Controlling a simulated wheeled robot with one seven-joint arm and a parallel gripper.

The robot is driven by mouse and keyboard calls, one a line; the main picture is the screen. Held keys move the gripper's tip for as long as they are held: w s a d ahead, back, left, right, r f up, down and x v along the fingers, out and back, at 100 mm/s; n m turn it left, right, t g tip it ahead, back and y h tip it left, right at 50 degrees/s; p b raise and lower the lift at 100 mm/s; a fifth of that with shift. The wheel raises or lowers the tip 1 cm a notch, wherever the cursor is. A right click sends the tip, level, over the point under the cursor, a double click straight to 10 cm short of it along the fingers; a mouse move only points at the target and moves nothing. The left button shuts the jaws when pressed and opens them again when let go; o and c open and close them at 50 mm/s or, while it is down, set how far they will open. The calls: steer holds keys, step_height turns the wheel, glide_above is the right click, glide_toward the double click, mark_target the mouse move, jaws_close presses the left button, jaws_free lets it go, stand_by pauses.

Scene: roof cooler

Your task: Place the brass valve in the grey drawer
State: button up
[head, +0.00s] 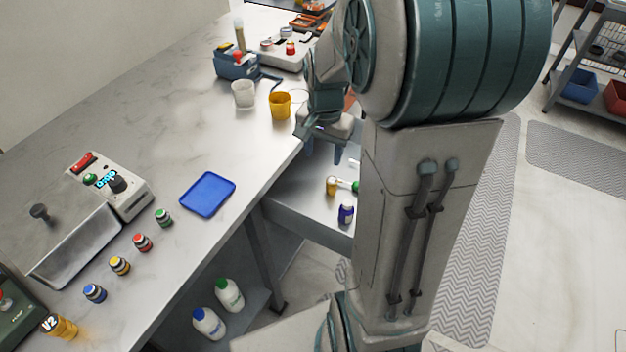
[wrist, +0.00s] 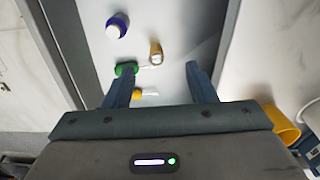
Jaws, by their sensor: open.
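The grey drawer (head: 295,205) stands pulled out from under the worktop; its floor also shows in the wrist view (wrist: 185,25). A small brass-yellow cylinder with a pale end, which looks like the brass valve (head: 332,186), lies inside it. In the wrist view the valve (wrist: 155,53) is just beyond the fingertips, a little left of the middle between them. My gripper (head: 324,154) is open, pointing down above the drawer. Its two fingers (wrist: 160,76) are apart with nothing held between them. My arm hides the drawer's right part in the head view.
The drawer also holds a purple bottle (wrist: 117,26), a green-handled tool (wrist: 125,68) and a yellow-handled tool (wrist: 138,95). A yellow cup (head: 280,105) and a white cup (head: 243,93) stand on the worktop near my gripper. A blue tray (head: 208,194) lies near the worktop edge.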

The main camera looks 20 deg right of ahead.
steer(key=s+a+r+n+t, duration=0.1)
steer(key=s+a+r+n, duration=0.1)
steer(key=s+a+n, duration=0.2)
steer(key=s+a+r+n, duration=0.3)
steer(key=s+a+n, duration=0.2)
steer(key=s, duration=0.4)
steer(key=shift+a+r+n+t, duration=0.15)
steer(key=shift+r+n+t, duration=0.15)
steer(key=shift+t, duration=0.1)
steer(key=c, duration=0.3)
steer(key=shift+a, duration=0.1)
